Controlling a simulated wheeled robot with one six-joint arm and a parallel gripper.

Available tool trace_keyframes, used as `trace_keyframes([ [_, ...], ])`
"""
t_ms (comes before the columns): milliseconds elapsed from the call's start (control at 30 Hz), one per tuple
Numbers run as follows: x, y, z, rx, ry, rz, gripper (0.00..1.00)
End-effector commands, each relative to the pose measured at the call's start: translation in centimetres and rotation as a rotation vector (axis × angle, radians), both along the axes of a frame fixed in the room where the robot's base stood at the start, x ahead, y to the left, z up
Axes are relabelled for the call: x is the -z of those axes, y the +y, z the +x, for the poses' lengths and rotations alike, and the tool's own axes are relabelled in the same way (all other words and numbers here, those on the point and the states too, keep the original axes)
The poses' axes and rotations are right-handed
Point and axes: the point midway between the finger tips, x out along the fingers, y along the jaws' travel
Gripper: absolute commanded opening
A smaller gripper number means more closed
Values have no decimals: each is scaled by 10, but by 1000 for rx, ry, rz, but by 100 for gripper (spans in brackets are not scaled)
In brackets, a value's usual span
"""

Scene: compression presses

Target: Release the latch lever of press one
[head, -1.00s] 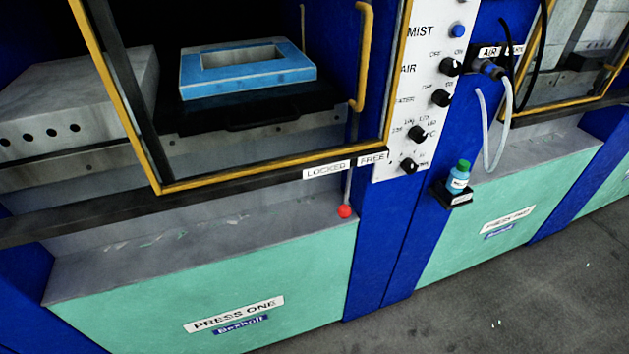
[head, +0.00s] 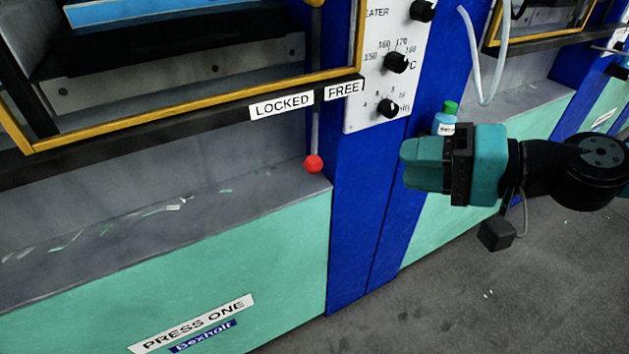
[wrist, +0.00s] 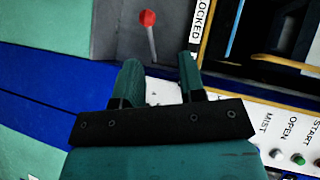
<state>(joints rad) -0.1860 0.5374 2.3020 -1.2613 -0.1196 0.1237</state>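The latch lever of press one is a thin grey rod with a red ball (head: 313,164) at its lower end. It hangs down below the dark bar, roughly between the LOCKED label (head: 282,105) and the FREE label (head: 344,89). My gripper (head: 404,164), with teal fingers, is to the right of the ball, in front of the blue post, apart from the lever. In the wrist view the red ball (wrist: 148,18) and its rod lie beyond my gripper (wrist: 160,72). The two fingers stand apart with nothing between them.
A yellow-edged door frame (head: 200,110) and the dark bar are above the lever. A control panel (head: 370,65) with black knobs is up and right. A small green-capped bottle (head: 446,122) stands behind my gripper. A grey ledge with scraps runs left of the lever.

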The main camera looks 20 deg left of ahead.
Motion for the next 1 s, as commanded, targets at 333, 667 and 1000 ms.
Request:
trace_keyframes([
  [333,53,5,47,187,171,220,37],
  [667,48,47,55,186,172,218,37],
  [1000,58,119,67,183,165,219,37],
])
